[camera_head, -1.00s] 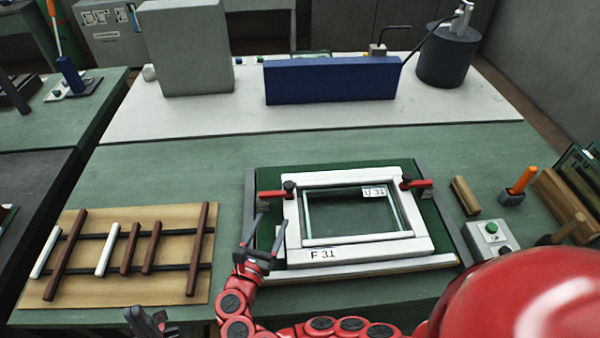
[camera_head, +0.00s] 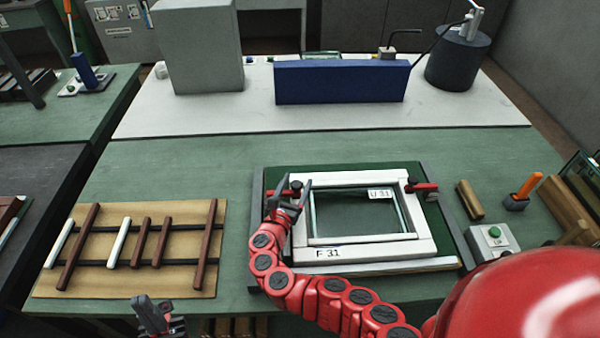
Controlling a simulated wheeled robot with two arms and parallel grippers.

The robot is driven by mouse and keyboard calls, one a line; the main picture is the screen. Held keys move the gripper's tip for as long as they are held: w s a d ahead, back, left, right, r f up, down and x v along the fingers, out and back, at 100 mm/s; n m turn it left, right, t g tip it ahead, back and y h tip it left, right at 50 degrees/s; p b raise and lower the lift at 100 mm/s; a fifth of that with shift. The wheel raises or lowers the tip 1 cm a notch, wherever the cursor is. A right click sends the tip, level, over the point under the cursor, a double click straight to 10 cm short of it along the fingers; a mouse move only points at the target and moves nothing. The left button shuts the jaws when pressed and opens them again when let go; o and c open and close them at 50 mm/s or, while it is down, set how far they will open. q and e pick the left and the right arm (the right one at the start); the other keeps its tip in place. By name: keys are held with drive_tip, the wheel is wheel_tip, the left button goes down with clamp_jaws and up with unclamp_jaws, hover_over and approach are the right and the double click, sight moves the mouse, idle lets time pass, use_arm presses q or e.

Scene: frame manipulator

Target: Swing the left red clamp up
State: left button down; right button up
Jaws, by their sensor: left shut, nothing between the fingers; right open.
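The white frame marked F 31 (camera_head: 370,250) lies flat in a green fixture (camera_head: 330,173). The left red clamp (camera_head: 287,192) is at the frame's upper left corner, its bar lying level and partly hidden by my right gripper. My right gripper (camera_head: 292,183) is open, with one finger on each side of the clamp; I cannot tell whether they touch it. The right red clamp (camera_head: 424,187) lies level at the upper right corner. My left gripper (camera_head: 158,312) is shut and empty at the table's front edge, clear of the fixture.
A wooden board (camera_head: 90,283) with brown and white strips lies at left. A blue block (camera_head: 340,82) and a grey box (camera_head: 198,50) stand behind. The green table between board and fixture is free.

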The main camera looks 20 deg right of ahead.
drive_tip(key=shift+x, duration=1.6)
clamp_jaws()
idle(0.3)
